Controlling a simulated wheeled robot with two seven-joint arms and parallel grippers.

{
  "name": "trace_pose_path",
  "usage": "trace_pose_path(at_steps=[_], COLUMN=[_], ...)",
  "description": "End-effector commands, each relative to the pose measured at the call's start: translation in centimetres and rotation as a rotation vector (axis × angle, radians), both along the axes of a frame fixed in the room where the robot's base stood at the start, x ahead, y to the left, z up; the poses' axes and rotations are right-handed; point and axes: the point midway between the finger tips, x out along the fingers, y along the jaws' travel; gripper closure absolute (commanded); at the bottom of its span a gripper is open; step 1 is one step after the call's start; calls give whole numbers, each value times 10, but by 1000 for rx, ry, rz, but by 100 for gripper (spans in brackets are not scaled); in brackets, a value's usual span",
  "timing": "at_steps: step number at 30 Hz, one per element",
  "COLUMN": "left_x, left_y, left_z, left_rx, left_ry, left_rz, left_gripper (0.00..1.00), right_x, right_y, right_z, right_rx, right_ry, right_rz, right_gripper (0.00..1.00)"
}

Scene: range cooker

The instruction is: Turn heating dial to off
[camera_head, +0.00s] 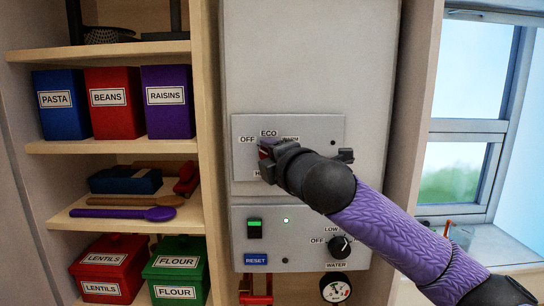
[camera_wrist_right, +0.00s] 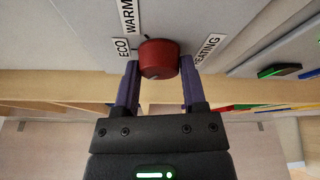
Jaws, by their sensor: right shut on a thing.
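The heating dial is a red knob (camera_wrist_right: 159,58) on the upper grey panel (camera_head: 318,172), shown clearly in the right wrist view between the labels ECO, WARM and HEATING. In the head view my right gripper (camera_head: 266,153) hides nearly all of it, with OFF to its left, ECO above and WARM to the right. In the wrist view the two purple fingers of my right gripper (camera_wrist_right: 160,82) are shut on the knob's sides. A small dark mark shows at the knob's edge between ECO and WARM; its exact setting is hard to tell. My left gripper is out of view.
Below is a second panel (camera_head: 270,222) with a green-lit switch (camera_head: 254,228), a blue RESET label (camera_head: 256,260) and a black water dial (camera_head: 340,245). Shelves with tins and spoons stand left. A window (camera_head: 466,120) is at right. A red valve handle (camera_head: 256,298) and gauge (camera_head: 335,290) sit below.

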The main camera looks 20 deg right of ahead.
Motion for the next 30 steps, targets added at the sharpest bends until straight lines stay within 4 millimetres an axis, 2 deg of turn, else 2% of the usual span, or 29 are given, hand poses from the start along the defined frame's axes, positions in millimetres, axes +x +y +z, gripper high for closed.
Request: trace_pose_path(at_steps=[7,8,12,20,23,26,30], left_x=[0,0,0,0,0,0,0], left_y=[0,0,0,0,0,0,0], left_z=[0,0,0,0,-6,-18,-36], left_rx=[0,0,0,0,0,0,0], left_ry=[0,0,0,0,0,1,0], left_rz=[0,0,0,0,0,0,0], left_gripper=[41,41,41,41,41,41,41], right_x=[0,0,0,0,-7,-26,-61], right_y=[0,0,0,0,-1,-4,-8], right_z=[-1,-1,-1,0,-1,-4,-3], right_rx=[-1,-1,0,1,1,-1,-2], right_ry=[1,1,1,0,-2,-3,-4], right_rz=[0,-1,0,0,-1,0,0], right_gripper=[100,40,11,11,11,11,11])
